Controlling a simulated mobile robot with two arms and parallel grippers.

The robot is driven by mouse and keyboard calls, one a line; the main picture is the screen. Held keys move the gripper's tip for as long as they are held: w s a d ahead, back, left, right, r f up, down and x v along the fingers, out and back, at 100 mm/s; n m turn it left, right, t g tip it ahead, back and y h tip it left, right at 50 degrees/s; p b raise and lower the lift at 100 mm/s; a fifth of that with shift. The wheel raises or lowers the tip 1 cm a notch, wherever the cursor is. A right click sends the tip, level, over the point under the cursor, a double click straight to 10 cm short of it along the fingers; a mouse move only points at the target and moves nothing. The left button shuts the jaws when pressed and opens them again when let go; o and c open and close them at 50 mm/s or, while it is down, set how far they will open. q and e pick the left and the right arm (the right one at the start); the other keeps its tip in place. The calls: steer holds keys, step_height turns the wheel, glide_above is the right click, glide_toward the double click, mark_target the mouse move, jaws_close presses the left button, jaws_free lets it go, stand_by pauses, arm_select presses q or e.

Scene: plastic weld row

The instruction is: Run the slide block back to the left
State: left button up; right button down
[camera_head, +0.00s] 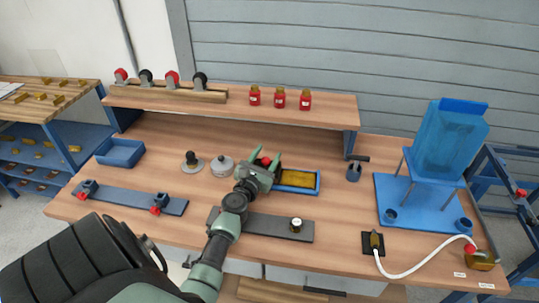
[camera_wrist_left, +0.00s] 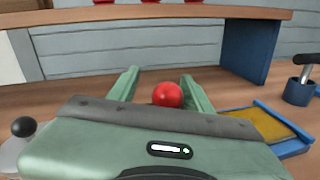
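A dark flat rail (camera_head: 265,226) lies along the front of the bench, partly hidden by my left arm. A white-topped knob (camera_head: 296,224) stands near its right end. I cannot tell for certain which part is the slide block. My left gripper (camera_head: 265,164) is beyond the rail, pointing away, with its fingers apart. A red ball knob (camera_wrist_left: 167,95) shows between the fingers in the left wrist view, nearer the right finger. Its lower part is hidden by the gripper, and I cannot tell whether they touch. My right gripper is not in view.
A blue tray with a yellow pad (camera_head: 297,180) sits just right of the gripper. A grey round lidded piece (camera_head: 222,166) and a black-knobbed disc (camera_head: 192,161) stand left. A raised shelf (camera_head: 320,108) with red bottles is behind. A blue hopper stand (camera_head: 430,205) is at right.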

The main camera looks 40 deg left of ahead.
arm_select(q)
steer(key=shift+d, duration=0.15)
steer(key=shift+s+d, duration=0.15)
steer(key=shift+s, duration=0.2)
steer(key=v, duration=0.7)
stand_by(0.3)
